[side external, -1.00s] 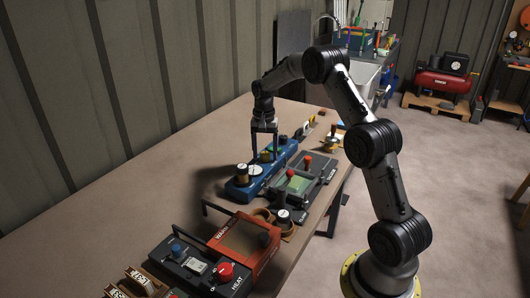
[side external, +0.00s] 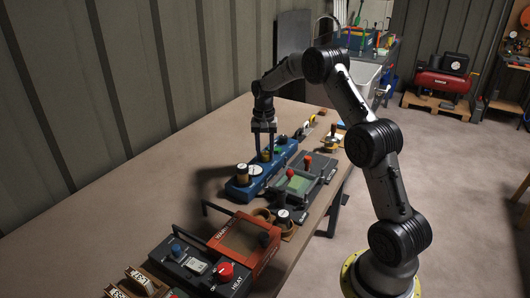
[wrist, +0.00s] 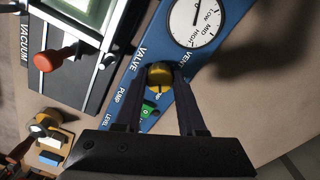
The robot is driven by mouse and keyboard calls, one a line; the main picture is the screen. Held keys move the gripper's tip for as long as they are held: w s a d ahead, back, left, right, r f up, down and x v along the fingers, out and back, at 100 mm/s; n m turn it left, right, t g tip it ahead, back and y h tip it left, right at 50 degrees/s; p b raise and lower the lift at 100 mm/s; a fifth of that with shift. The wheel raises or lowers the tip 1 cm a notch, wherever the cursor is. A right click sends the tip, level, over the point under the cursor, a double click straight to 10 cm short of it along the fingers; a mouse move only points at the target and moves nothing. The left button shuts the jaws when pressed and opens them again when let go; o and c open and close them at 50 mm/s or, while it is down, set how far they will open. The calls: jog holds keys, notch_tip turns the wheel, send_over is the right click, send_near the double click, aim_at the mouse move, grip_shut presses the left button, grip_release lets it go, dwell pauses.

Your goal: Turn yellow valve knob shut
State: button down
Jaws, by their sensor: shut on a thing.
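The yellow valve knob (wrist: 159,74) sits on the blue panel (wrist: 235,18) beside the word VALVE in the wrist view. My gripper (wrist: 155,78) points down at the panel with one finger on each side of the knob, shut on it. The knob's pointer is hard to make out. In the side view my gripper (side external: 264,154) is low over the middle of the blue panel (side external: 237,190), and the yellow knob (side external: 265,157) shows small between the fingers.
A white gauge (wrist: 195,18) and a green control (wrist: 148,111) flank the knob. A grey vacuum box with a red-orange knob (wrist: 47,64) stands beside the panel. In the side view, a red-orange case (side external: 243,240) and heat box are nearer. The table's left side is clear.

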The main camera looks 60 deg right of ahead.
aim_at(265, 154)
jog(key=n, duration=0.5)
jog(key=shift+n, duration=0.4)
jog(key=n, duration=0.4)
jog(key=shift+n, duration=0.4)
jog(key=c, duration=0.5)
grip_release()
notch_tip(265, 154, up, 14)
jog(key=shift+a, duration=0.15)
